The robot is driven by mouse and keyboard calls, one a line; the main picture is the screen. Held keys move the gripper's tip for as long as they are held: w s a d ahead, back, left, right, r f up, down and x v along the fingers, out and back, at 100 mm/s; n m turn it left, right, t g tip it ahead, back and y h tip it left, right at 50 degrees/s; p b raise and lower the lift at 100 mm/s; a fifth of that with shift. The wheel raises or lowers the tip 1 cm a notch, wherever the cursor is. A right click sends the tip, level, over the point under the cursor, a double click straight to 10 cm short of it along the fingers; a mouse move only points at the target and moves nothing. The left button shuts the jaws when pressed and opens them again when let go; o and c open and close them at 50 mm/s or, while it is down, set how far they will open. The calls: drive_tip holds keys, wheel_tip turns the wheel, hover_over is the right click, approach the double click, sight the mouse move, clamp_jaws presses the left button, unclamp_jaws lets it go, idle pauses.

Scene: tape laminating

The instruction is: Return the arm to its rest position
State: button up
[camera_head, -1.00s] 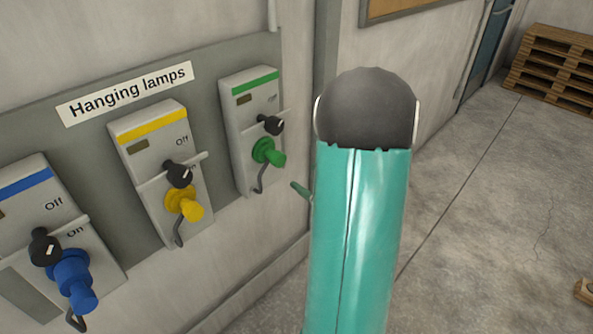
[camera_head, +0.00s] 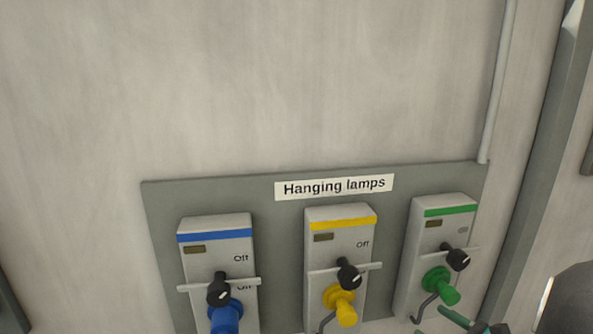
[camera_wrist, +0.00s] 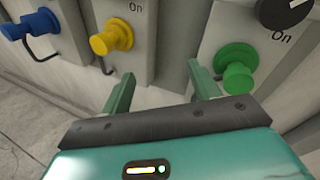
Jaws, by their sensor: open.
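My gripper (camera_wrist: 163,88) is open, its two green fingers apart with nothing between them in the wrist view. The right finger is close to the green plug (camera_wrist: 237,66); I cannot tell whether they touch. In the head view my gripper (camera_head: 475,323) shows only partly at the lower right, just below the green plug (camera_head: 441,286). My dark rounded arm link (camera_head: 573,305) fills the bottom right corner. The rest of my arm is out of view.
A grey wall panel (camera_head: 265,208) labelled "Hanging lamps" carries switch boxes with blue (camera_head: 215,237), yellow (camera_head: 341,224) and green (camera_head: 450,211) stripes. Black knobs and coloured plugs stick out from them. A pipe (camera_head: 497,80) runs down the wall at right.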

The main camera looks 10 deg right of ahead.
drive_tip(key=s+a+r+n+g+y, duration=0.1)
drive_tip(key=s+a+n+g, duration=0.2)
drive_tip(key=a+n+g, duration=0.45)
drive_tip(key=s+a+r+n+g+y, duration=0.1)
drive_tip(key=s+a+r+n+g, duration=0.2)
drive_tip(key=a+n, duration=0.75)
drive_tip(key=s+a+r+n+h, duration=0.3)
drive_tip(key=s+r+n+h, duration=0.1)
drive_tip(key=n+h, duration=0.4)
drive_tip(key=shift+s+n+t+h, duration=0.3)
drive_tip(key=shift+n+t, duration=0.05)
drive_tip(key=shift+n, duration=0.65)
drive_tip(key=shift+o, duration=0.5)
drive_tip(key=shift+r, duration=0.1)
